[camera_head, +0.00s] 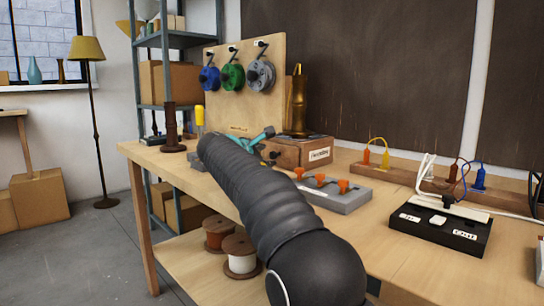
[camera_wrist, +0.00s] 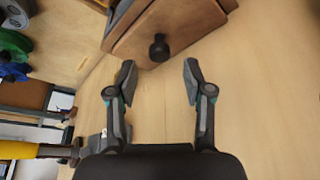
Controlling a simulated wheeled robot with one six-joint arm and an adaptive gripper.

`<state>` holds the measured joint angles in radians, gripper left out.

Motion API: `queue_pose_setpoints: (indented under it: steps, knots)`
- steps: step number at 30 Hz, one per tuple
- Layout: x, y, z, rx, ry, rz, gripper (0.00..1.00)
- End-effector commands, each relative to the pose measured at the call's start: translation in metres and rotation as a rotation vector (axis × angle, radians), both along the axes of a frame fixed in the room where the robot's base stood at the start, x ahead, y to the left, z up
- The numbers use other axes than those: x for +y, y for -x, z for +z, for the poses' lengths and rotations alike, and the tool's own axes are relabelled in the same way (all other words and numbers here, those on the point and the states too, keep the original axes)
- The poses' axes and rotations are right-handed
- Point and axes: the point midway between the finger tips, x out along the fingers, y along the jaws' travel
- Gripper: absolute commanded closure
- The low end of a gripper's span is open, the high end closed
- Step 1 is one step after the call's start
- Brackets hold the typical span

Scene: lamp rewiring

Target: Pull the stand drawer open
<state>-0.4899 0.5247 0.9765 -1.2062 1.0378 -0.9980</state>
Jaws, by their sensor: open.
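The wooden stand (camera_head: 290,150) sits on the bench with a brass lamp body (camera_head: 298,105) on top and a white label on its side. In the wrist view its drawer front (camera_wrist: 135,40) is at the top, with a round dark knob (camera_wrist: 158,50) on it. The drawer looks closed. My gripper (camera_wrist: 159,78) is open and empty, its two fingers apart just short of the knob, which lies roughly midway between them in the picture. In the head view my gripper (camera_head: 264,136) is near the stand's front, partly hidden by my arm.
A grey block with orange clips (camera_head: 335,193) and a black switch box (camera_head: 440,225) lie to the right. A yellow-handled tool (camera_head: 200,117) and a dark spool-like post (camera_head: 171,128) stand at left. A pegboard with reels (camera_head: 245,85) rises behind.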

Motion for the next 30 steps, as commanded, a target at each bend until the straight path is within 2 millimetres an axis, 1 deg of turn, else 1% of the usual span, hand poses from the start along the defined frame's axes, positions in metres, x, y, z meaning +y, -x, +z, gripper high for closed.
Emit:
queue_pose_setpoints:
  steps: [1, 3, 9, 13, 21, 22, 23, 24, 26, 27, 28, 30]
  knots:
    - [-0.004, -0.009, -0.003, 0.001, 0.001, 0.0, 0.49]
    - [-0.009, -0.018, -0.005, 0.001, 0.001, -0.001, 0.49]
    - [-0.018, -0.036, -0.011, 0.001, 0.001, 0.002, 0.49]
    - [-0.021, -0.041, -0.013, -0.001, 0.0, 0.002, 0.49]
    - [-0.021, -0.042, -0.013, -0.001, 0.0, 0.004, 0.49]
    - [-0.021, -0.042, -0.013, 0.0, 0.0, 0.003, 0.51]
    - [-0.021, -0.042, -0.013, 0.0, 0.0, 0.003, 0.59]
    - [-0.021, -0.042, -0.013, 0.0, 0.0, 0.003, 0.69]
    - [-0.021, -0.042, -0.013, 0.0, 0.0, 0.003, 0.84]
    - [-0.021, -0.042, -0.013, 0.0, 0.0, 0.003, 0.94]
    - [-0.021, -0.042, -0.013, 0.0, 0.0, 0.003, 1.0]
    - [-0.021, -0.042, -0.013, 0.0, 0.0, 0.003, 1.0]
